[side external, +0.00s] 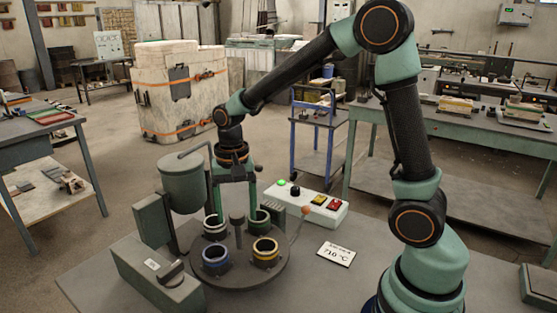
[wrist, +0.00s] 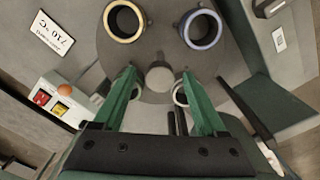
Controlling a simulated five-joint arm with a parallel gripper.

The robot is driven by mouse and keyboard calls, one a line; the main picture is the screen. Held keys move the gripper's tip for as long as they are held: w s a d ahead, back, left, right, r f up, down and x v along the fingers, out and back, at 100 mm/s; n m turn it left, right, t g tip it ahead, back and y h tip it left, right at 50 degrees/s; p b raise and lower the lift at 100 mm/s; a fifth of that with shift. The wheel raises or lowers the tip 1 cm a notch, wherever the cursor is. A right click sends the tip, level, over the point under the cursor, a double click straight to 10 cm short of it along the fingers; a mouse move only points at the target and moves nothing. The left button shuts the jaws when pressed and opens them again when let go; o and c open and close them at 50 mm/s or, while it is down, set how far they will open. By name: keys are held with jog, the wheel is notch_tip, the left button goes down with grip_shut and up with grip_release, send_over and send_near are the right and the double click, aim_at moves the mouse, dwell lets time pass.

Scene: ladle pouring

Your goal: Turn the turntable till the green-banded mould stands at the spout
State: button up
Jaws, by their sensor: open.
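The round dark turntable (side external: 238,279) carries several ring-topped moulds around a centre post (side external: 237,222). The green-banded mould (side external: 260,223) is at the back right, partly behind a finger. The blue-banded mould (side external: 215,258) is at the front left and the yellow-banded mould (side external: 265,252) at the front right. A pale-rimmed mould (side external: 215,228) is at the back left, nearest the grey-green pot (side external: 182,184). The spout is not clearly visible. My gripper (side external: 235,211) points down, open and empty, above the back of the turntable. In the wrist view its fingers (wrist: 158,72) appear either side of the post.
A rod with an orange knob (side external: 305,211) rises at the turntable's right edge. Behind it is a white control box (side external: 318,208) with coloured buttons. A temperature card (side external: 337,254) lies to the right. A grey-green housing (side external: 155,275) bounds the left. Bench space right of the card is clear.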

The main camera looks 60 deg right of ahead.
grip_shut()
dwell(1.5)
